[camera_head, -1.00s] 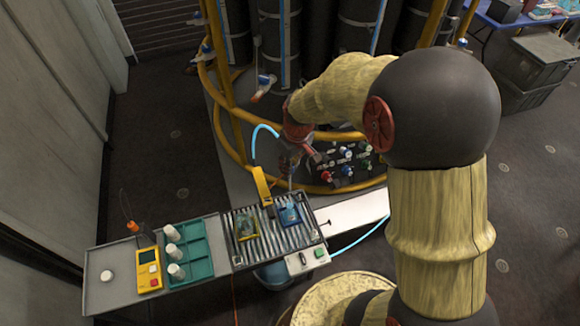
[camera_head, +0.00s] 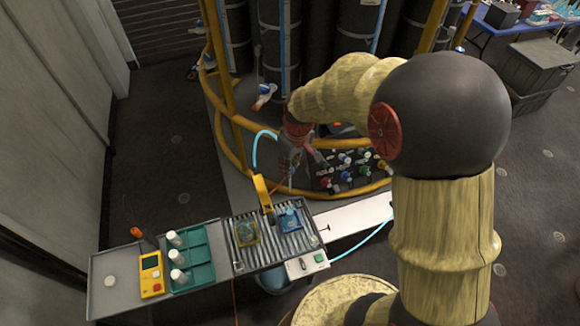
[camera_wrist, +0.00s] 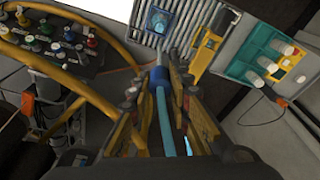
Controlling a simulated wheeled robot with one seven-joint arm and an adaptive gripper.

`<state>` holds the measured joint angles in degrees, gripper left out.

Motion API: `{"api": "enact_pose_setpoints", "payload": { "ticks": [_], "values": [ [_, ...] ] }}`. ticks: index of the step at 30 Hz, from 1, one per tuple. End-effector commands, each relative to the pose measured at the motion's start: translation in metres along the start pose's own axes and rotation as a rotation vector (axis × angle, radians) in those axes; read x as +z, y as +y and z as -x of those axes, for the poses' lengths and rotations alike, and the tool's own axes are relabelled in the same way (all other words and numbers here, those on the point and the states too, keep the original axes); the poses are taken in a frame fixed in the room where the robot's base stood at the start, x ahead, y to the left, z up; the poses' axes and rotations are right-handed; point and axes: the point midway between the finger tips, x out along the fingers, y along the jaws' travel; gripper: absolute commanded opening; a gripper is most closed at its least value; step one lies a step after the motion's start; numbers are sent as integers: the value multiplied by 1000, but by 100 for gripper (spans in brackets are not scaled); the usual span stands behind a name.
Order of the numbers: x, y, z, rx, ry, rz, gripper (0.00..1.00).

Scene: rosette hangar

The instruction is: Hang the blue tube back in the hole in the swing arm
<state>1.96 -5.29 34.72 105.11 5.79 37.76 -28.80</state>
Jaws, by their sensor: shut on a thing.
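The blue tube (camera_wrist: 163,125) runs between my gripper's fingers in the wrist view, with a darker blue collar at its far end. My gripper (camera_wrist: 160,88) is shut on it. In the head view my gripper (camera_head: 293,165) hangs above the grey platform, behind the conveyor, and the tube's held end is hard to make out. A light blue arc of tube (camera_head: 256,148) shows to its left. The yellow swing arm (camera_head: 262,190) stands at the conveyor's back edge, left of and nearer than my gripper; it also shows in the wrist view (camera_wrist: 207,48). Its hole cannot be made out.
A teal rack (camera_head: 205,262) with white cups stands left. A yellow rail (camera_head: 232,150) and a panel of coloured knobs (camera_head: 350,168) are close to my gripper.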

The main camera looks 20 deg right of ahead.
Motion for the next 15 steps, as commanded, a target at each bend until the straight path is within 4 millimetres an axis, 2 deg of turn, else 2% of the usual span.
{"api": "enact_pose_setpoints", "payload": {
  "ticks": [15],
  "values": [
    [-4,0,25,0,0,0,1]
  ]
}}
